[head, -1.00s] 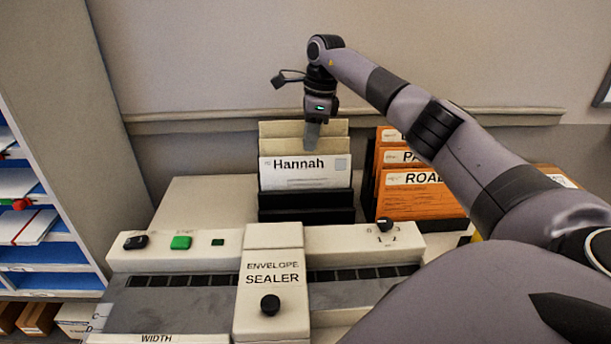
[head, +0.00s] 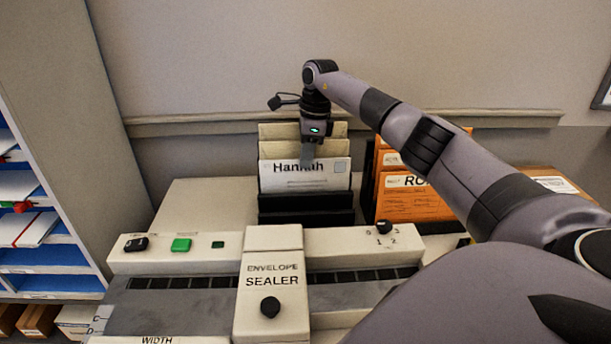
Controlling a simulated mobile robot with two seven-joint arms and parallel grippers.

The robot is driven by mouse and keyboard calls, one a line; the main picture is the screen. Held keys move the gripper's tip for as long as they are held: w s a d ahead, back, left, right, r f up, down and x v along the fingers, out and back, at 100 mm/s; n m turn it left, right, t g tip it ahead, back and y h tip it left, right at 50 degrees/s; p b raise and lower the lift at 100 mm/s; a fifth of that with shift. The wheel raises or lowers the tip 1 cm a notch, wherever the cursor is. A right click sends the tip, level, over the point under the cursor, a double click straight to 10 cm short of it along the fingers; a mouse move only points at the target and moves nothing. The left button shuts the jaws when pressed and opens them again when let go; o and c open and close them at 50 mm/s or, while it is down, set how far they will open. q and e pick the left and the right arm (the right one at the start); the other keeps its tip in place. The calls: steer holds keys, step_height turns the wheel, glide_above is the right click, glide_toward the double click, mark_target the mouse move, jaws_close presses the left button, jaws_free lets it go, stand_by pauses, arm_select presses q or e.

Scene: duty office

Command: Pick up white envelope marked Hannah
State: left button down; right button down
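The white envelope marked Hannah (head: 285,183) stands upright in a black holder (head: 305,216), in front of cream envelopes (head: 283,149). My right gripper (head: 308,160) points down at the envelope's top edge, and its fingers cover part of the name. The fingers show edge-on as one grey strip, so I cannot tell whether they are open or shut, or whether they touch the envelope. The envelope's lower part is hidden in the holder. My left gripper is not in view.
Orange envelopes (head: 400,200) stand in a rack just right of the black holder, partly behind my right arm. The envelope sealer (head: 272,290) lies in front. Blue shelves (head: 30,255) are at the left. The wall ledge (head: 200,126) runs behind.

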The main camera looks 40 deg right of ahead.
steer(key=shift+w+d+r, duration=0.15)
steer(key=shift+d+r, duration=0.05)
